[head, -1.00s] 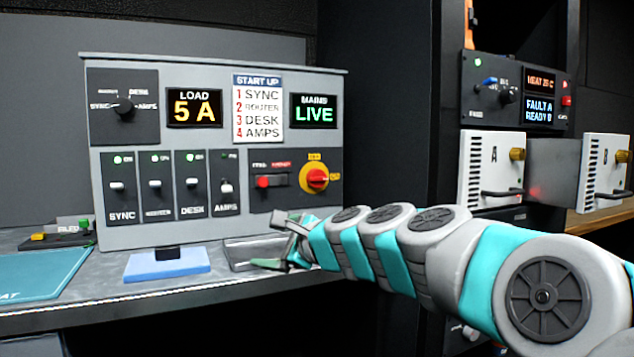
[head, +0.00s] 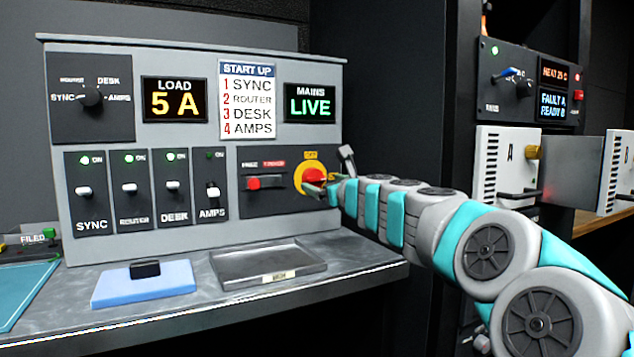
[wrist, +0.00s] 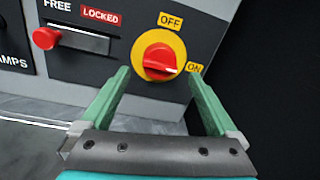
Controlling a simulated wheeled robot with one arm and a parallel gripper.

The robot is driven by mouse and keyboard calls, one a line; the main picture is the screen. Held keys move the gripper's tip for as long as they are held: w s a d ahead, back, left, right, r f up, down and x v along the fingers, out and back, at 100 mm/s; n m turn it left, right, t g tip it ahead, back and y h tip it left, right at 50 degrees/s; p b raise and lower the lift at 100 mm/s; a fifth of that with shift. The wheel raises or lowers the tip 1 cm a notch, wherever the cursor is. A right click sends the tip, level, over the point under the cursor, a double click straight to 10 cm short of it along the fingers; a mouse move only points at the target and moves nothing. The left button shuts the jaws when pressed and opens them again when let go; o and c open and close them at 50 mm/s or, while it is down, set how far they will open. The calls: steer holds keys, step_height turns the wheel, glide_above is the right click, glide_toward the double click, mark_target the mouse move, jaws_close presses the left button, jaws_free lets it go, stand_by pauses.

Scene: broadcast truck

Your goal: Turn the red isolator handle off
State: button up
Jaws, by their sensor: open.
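The red isolator handle (wrist: 160,61) sits on a round yellow plate (wrist: 179,48) at the lower right of the grey panel. In the wrist view its grip bar lies roughly level, pointing right towards the ON label (wrist: 194,67); the OFF label (wrist: 171,21) is above. My gripper (wrist: 158,79) is open, its green fingers on either side of the lower part of the plate with the handle between and just beyond the tips. Contact cannot be told. In the head view my gripper (head: 325,188) partly covers the handle (head: 313,178). The mains display (head: 310,104) reads LIVE.
A red slider (wrist: 45,38) beside a FREE/LOCKED label is left of the handle. The load display (head: 174,99) reads 5 A. Several switches stand further left. A grey tray (head: 268,265) and blue pad (head: 143,284) lie on the counter below.

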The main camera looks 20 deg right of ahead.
mark_target(317, 180)
steer(key=shift+w, duration=2.2)
steer(key=c, duration=1.3)
